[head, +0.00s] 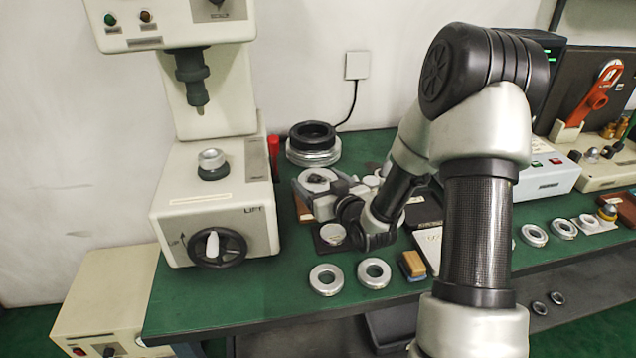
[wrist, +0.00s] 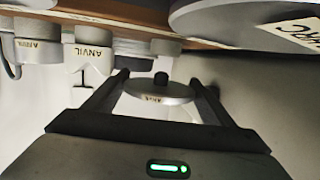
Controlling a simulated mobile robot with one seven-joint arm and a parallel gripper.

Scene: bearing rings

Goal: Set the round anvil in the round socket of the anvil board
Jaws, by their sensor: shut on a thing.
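My gripper (wrist: 160,84) is shut on a grey disc labelled ANVIL, the round anvil (wrist: 150,98), which has a black knob at its middle. One finger lies on each side of its rim. In the head view my gripper (head: 328,188) is over the back of the green bench, partly hidden by my own arm. A dark plate with a pale round piece (head: 333,234) lies in front of it; I cannot tell whether this is the anvil board. The round socket cannot be made out.
Other pieces marked ANVIL (wrist: 94,52) are close by at the left of the wrist view, along a brown edge. A large grey disc (wrist: 250,18) is at its upper right. A press (head: 215,200) stands left on the bench; two metal rings (head: 326,280) lie in front.

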